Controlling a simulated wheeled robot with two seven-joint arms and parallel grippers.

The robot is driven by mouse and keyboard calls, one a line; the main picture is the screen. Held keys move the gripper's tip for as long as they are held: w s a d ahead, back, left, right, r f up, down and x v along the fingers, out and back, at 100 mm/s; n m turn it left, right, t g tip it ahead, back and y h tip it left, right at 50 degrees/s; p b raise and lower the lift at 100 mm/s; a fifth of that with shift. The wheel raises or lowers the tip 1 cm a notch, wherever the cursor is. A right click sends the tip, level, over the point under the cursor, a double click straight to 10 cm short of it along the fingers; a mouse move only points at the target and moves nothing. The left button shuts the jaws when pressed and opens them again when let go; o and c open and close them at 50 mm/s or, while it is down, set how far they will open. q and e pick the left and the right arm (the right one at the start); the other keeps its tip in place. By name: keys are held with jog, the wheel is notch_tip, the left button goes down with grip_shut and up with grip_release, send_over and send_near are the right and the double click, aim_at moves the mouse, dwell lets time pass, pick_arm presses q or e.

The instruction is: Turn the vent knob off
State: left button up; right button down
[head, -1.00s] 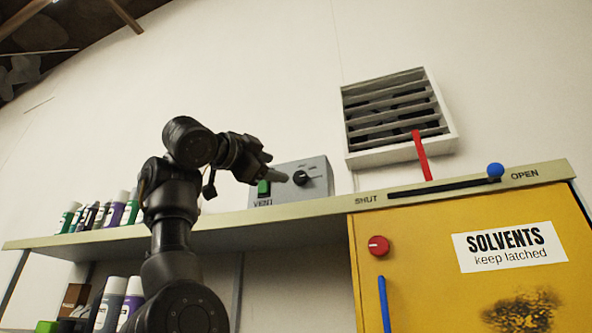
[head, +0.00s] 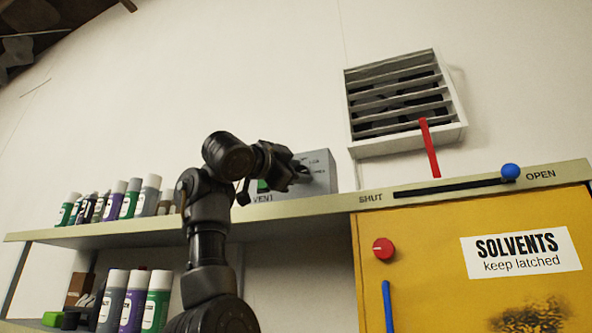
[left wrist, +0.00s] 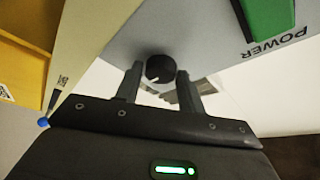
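The vent control box (head: 318,176) is grey and stands on the shelf, with a green switch (head: 262,186) on its front. In the left wrist view the black round knob (left wrist: 160,69) has a white pointer mark towards the lower left. My left gripper (head: 300,172) is at the box front and hides the knob in the head view. In the left wrist view its two fingers (left wrist: 160,74) stand apart on either side of the knob, with a narrow gap visible. Whether either finger touches it I cannot tell. My right gripper is not in view.
A louvred wall vent (head: 405,105) with a red lever (head: 429,148) is above right. A slider with a blue ball (head: 510,172) runs along the shelf edge. The yellow cabinet (head: 430,265) is below. Several bottles (head: 118,200) stand on the shelf left of my arm.

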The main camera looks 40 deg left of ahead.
pick_arm(q)
jog(key=c, duration=0.6)
jog(key=shift+o, duration=0.2)
jog(key=n+y+b, duration=0.1)
jog(key=n, duration=0.2)
jog(key=n+t+y+b, duration=0.1)
jog(key=n+y+b, duration=0.1)
jog(key=n, duration=0.2)
jog(key=shift+d+f, duration=0.1)
jog(key=shift+f, duration=0.05)
jog(key=n+y, duration=0.2)
jog(key=n, duration=0.2)
jog(key=n+y, duration=0.1)
jog(key=n, duration=0.1)
jog(key=n+y, duration=0.2)
jog(key=n, duration=0.1)
jog(key=shift+d+n, duration=0.1)
jog(key=shift+n, duration=0.2)
jog(key=n+g+y, duration=0.1)
jog(key=n, duration=0.2)
jog(key=n+g+y, duration=0.1)
jog(key=n, duration=0.1)
jog(key=shift+n+y, duration=0.4)
jog(key=shift+d+n+g+y, duration=0.1)
jog(key=shift+n+g+y, duration=0.35)
jog(key=shift+n, duration=0.85)
